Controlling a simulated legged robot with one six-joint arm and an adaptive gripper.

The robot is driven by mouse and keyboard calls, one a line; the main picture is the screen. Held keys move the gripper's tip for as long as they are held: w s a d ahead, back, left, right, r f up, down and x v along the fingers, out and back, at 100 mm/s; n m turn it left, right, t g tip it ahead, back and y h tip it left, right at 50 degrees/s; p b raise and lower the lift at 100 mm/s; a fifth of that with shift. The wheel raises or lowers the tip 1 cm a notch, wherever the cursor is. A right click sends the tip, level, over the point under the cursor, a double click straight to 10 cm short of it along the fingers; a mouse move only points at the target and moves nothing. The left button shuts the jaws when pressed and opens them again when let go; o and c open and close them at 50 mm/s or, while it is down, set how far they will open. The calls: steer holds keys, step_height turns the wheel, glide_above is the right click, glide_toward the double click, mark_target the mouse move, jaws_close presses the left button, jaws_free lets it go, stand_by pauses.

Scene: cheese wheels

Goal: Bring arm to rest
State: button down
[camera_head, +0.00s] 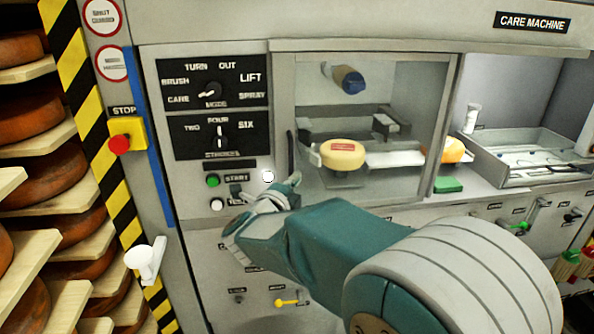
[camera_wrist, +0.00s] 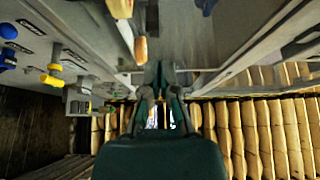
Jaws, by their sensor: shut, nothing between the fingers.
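My gripper (camera_head: 291,183) is in front of the care machine's control panel (camera_head: 175,247), near the round white button right of the green start button (camera_head: 213,181). I cannot tell whether it touches the panel. In the wrist view my gripper (camera_wrist: 161,72) has its fingertips together, with nothing held. My teal and grey arm reaches in from the lower right of the head view and hides part of the lower panel.
Behind the machine's window, a yellow cheese wheel (camera_head: 343,153) with a red label sits on a holder. A red stop button (camera_head: 119,144) and a white handle (camera_head: 145,260) are at the left. Shelves of cheese wheels (camera_head: 25,178) stand far left. An open tray (camera_head: 520,158) is right.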

steer(key=s+d+r+n+g+y, duration=0.2)
steer(key=s+r+n+y, duration=0.2)
steer(key=s+n+y, duration=0.75)
steer(key=s+d+f+n+g+h, duration=0.2)
steer(key=s+d+f+n+g, duration=0.2)
steer(key=s, duration=0.6)
steer(key=s+d+f+n+g+h, duration=0.1)
steer(key=s+d+f+n+g, duration=0.3)
steer(key=s, duration=0.6)
step_height(320, 180, down, 3)
steer(key=d+n, duration=0.2)
steer(key=n, duration=0.1)
steer(key=shift+s+d+r+n+g+h, duration=0.15)
steer(key=shift+d+r+n+g+h, duration=0.1)
steer(key=shift+n+g+h, duration=0.1)
steer(key=c, duration=1.3)
jaws_free()
steer(key=shift+c, duration=0.2)
